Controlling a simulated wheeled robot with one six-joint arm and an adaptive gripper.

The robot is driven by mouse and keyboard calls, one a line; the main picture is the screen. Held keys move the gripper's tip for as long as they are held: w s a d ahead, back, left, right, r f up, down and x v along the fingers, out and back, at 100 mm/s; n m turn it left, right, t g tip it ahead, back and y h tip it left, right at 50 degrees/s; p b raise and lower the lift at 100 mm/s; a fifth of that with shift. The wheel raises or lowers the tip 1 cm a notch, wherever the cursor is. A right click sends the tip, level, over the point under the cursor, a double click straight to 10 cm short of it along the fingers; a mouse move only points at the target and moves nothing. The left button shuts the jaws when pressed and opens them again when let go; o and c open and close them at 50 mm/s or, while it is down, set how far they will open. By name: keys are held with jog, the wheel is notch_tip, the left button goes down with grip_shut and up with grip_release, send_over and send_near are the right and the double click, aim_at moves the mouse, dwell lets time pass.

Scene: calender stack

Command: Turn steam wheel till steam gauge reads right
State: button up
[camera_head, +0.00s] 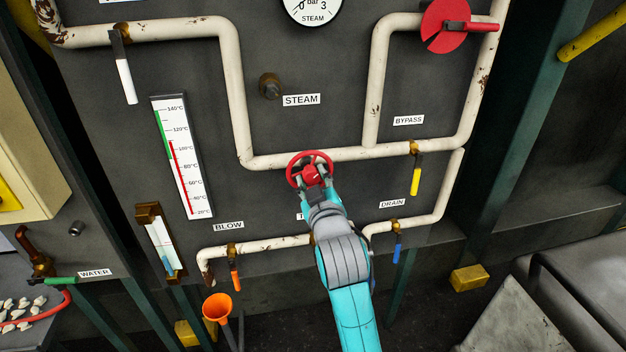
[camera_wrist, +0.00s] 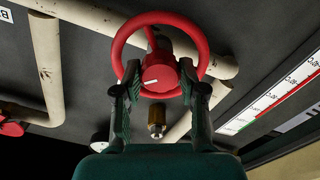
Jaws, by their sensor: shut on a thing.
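The red handwheel (camera_head: 310,160) is in front of the lower cream pipe, and it fills the top middle of the wrist view (camera_wrist: 203,52). My gripper (camera_head: 313,178) is shut on it, with one dark finger on each side of its round hub in the wrist view (camera_wrist: 160,76). The hub has a white mark. I cannot tell how the wheel sits on what is behind it. A bare brass stem (camera_head: 270,86) beside the STEAM label (camera_head: 301,100) has no wheel on it. The steam gauge (camera_head: 313,10) is cut off at the top edge, so I cannot read it well.
A red disc with a handle (camera_head: 445,24) is at upper right. Levers hang from the pipes: white (camera_head: 126,82), yellow (camera_head: 415,175), orange (camera_head: 235,276), blue (camera_head: 397,248). A thermometer (camera_head: 182,155) is left of the wheel. My arm hides most of a label below the wheel.

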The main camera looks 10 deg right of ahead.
jog(key=n, duration=1.1)
jog(key=shift+n, duration=0.4)
jog(key=n, duration=1.2)
jog(key=shift+f, duration=0.1)
jog(key=shift+n, duration=0.3)
jog(key=o, duration=1.1)
jog(key=shift+o, duration=0.2)
